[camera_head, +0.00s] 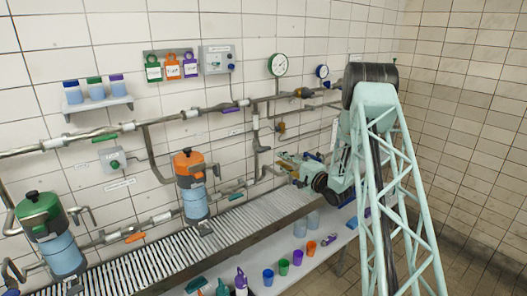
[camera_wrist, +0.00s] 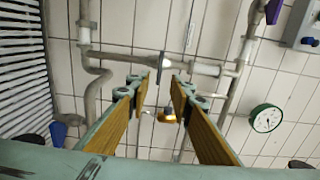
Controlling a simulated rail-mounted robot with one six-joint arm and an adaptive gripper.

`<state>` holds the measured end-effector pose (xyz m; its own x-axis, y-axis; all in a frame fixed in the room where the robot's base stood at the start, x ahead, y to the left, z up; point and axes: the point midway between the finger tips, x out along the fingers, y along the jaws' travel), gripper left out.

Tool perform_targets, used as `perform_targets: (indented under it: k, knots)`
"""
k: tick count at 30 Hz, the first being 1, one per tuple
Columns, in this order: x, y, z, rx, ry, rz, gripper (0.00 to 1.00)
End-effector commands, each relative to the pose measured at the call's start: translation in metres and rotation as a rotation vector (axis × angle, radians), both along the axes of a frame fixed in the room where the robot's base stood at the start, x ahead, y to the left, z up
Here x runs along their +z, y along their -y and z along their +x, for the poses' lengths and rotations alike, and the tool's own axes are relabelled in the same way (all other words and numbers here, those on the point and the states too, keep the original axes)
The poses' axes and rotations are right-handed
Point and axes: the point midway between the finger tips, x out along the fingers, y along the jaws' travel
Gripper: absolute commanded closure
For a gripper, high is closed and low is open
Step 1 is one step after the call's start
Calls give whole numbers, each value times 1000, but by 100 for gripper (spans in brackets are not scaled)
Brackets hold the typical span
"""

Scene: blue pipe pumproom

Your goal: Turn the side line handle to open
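I cannot tell for certain which handle is the side line handle. A small orange-yellow handle (camera_head: 281,128) sits on a thin branch pipe on the wall, right of centre. In the wrist view the orange handle (camera_wrist: 167,117) shows between my gripper's fingers and beyond them, apart from both. My gripper (camera_wrist: 160,82) is open and empty, with tan pads on its two fingers. In the head view my gripper (camera_head: 283,160) is near the lower pipes, below and close to that handle.
Grey pipes (camera_head: 150,122) run along the tiled wall, with a round gauge (camera_head: 278,64) above. Orange (camera_head: 188,160) and green (camera_head: 38,210) topped vessels stand left. A slatted grating (camera_head: 150,262) and a shelf with several cups (camera_head: 283,267) lie below. Open space lies before the right wall.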

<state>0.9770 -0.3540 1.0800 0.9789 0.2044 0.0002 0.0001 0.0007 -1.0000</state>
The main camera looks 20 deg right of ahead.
Motion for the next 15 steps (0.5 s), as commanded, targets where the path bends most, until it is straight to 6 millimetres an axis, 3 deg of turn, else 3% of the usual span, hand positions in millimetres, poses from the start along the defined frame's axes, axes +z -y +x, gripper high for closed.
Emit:
perform_targets:
  k: [8, 15]
  knots:
    - [0, -2, 5, 1, 0, -1, 80]
    - [0, -6, 23, 1, 0, -1, 80]
